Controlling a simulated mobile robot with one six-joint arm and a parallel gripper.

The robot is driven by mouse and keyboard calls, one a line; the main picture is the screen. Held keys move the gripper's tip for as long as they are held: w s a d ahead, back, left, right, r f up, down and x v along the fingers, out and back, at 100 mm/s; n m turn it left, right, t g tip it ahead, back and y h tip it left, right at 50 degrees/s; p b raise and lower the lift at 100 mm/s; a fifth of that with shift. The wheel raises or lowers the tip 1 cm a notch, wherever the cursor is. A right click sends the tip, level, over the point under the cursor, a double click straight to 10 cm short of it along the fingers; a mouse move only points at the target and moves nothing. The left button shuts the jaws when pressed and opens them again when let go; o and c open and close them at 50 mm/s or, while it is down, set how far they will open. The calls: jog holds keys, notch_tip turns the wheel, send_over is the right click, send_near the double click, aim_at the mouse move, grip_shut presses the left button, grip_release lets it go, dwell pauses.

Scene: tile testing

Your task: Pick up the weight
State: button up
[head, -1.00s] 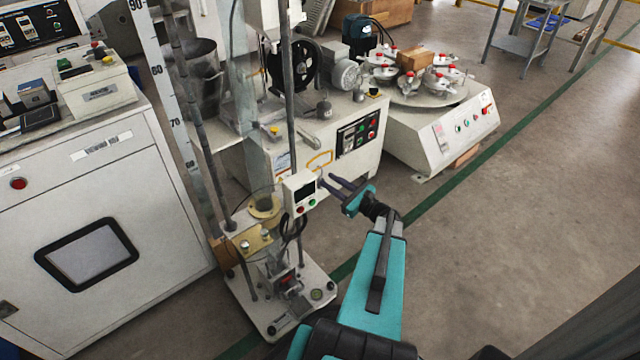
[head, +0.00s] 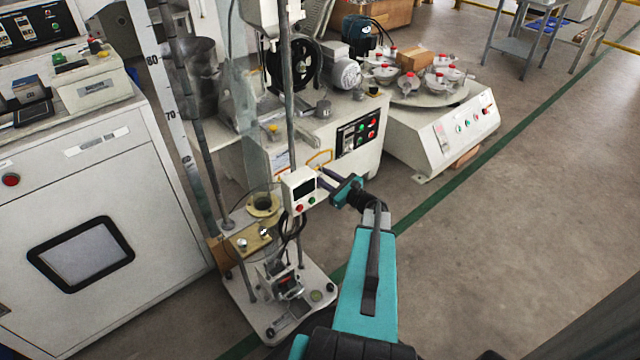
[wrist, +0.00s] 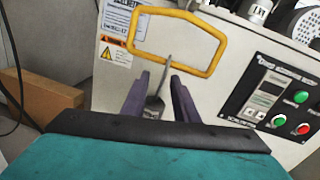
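In the wrist view a small grey metal cylinder with a thin upright stem, which looks like the weight (wrist: 153,108), shows between my two dark purple fingers. In the head view my gripper (head: 326,178) points left, close to the white display box on the test stand.
The display box (head: 300,188) and upright poles of the stand (head: 258,325) are close to my fingertips. A white machine with a yellow handle (wrist: 215,50) and a button panel (wrist: 280,105) is behind. A turntable machine (head: 440,135) stands at the back right. The floor at right is clear.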

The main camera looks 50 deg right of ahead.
dwell(0.4)
grip_shut()
jog(key=shift+r, duration=0.15)
jog(key=shift+r+p, duration=0.65)
jog(key=shift+r, duration=0.2)
jog(key=s+d+p, duration=0.4)
jog(key=s+d, duration=0.7)
jog(key=d, duration=0.3)
jog(key=shift+f+p, duration=0.2)
jog(key=shift+p, duration=0.1)
jog(key=shift+d, duration=0.1)
